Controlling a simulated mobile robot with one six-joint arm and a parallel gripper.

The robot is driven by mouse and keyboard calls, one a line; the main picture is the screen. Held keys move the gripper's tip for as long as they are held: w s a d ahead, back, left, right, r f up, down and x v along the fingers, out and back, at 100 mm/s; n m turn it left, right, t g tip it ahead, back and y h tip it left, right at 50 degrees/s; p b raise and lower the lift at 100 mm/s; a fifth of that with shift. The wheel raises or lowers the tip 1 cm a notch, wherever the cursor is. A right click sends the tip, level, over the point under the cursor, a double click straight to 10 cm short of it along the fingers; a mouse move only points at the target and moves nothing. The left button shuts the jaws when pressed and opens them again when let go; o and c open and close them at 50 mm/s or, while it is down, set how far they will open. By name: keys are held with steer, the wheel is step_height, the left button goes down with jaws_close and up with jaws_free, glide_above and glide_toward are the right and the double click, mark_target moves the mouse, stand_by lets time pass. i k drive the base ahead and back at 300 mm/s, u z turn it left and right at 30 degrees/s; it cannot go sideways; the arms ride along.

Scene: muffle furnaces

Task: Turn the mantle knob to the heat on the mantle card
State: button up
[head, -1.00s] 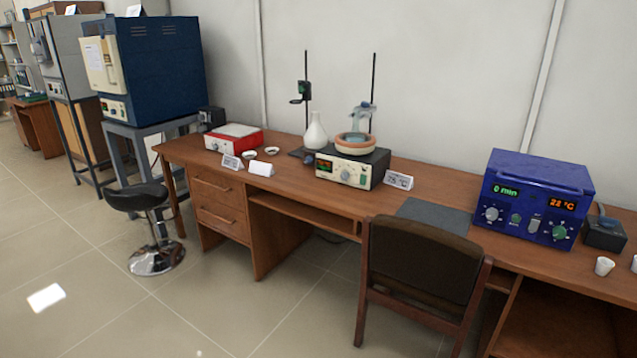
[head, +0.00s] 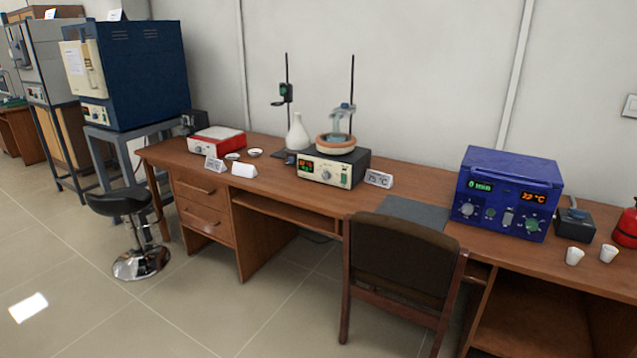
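The heating mantle (head: 333,166) is a cream-fronted box with a dark top, standing near the middle of the wooden desk. An orange-rimmed bowl (head: 336,146) sits on top of it. Its front has a lit display (head: 306,165) at the left, too small to read surely, and a round knob (head: 326,174) near the middle. The pointer setting of the knob is too small to tell. A white card (head: 378,179) stands on the desk just right of the mantle; it seems to read 75 °C. My gripper is not in the head view.
A brown chair (head: 401,268) stands before the desk, right of the mantle. A stool (head: 141,262) is at the left. A red-topped device (head: 216,139), a white flask (head: 298,133) and a blue box (head: 507,193) are on the desk. Floor (head: 205,305) is open at front left.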

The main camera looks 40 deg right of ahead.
mark_target(325, 175)
steer(key=z, duration=0.05)
steer(key=i, duration=1)
steer(key=u, duration=0.05)
